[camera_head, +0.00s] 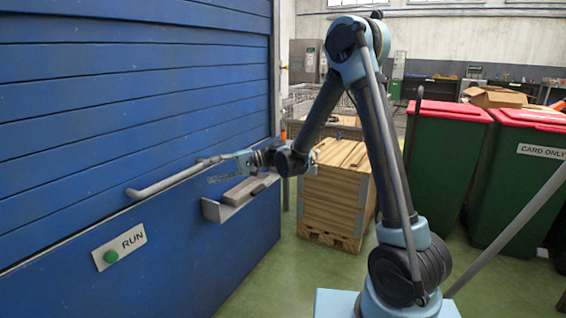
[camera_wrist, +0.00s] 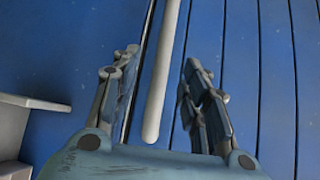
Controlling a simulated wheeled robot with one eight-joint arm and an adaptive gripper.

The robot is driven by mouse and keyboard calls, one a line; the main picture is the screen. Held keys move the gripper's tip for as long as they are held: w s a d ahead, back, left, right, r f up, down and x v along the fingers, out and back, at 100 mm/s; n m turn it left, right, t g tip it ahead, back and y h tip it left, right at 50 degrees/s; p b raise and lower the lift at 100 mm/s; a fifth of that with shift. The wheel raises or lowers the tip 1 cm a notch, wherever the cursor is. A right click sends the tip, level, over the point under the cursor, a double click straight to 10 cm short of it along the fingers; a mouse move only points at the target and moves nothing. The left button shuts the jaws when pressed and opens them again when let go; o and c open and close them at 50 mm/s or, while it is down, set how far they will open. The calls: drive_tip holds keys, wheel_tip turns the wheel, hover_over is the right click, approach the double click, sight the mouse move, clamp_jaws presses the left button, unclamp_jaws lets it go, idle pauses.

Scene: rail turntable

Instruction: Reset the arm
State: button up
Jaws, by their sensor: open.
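My arm (camera_head: 376,130) reaches left across the head view, bent at a high elbow. My gripper (camera_head: 220,168) is beside a grey bar handle (camera_head: 155,186) on the blue slatted shutter (camera_head: 130,90). In the wrist view my gripper (camera_wrist: 161,62) is open, with one finger on each side of the grey bar (camera_wrist: 162,80). Gaps of blue show between the bar and both fingers, so nothing is gripped. The bar's rounded end lies near the palm.
A small grey shelf (camera_head: 222,210) with a grey block (camera_head: 250,189) is below the gripper. A wooden stack (camera_head: 335,195) stands behind the arm. Green bins with red lids (camera_head: 450,110) stand at right.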

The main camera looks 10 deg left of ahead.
drive_tip(key=d+m+t+h, duration=0.1)
drive_tip(key=d+t+h, duration=0.55)
drive_tip(key=d, duration=2.15)
drive_tip(key=s+d+f+t+h, duration=0.1)
drive_tip(key=s+d, duration=0.4)
drive_tip(key=d, duration=0.5)
drive_tip(key=s+d+f+m+t+h, duration=0.1)
drive_tip(key=s+d+f+h, duration=0.3)
drive_tip(key=d, duration=0.6)
drive_tip(key=s+d+f+m+t+h, duration=0.1)
drive_tip(key=s+d+f+h, duration=0.2)
drive_tip(key=s+d, duration=0.3)
drive_tip(key=d+f, duration=0.1)
drive_tip(key=d, duration=0.3)
drive_tip(key=shift+s+f, duration=0.15)
drive_tip(key=shift+f, duration=0.15)
drive_tip(key=shift+d, duration=0.1)
drive_tip(key=shift+c, duration=0.9)
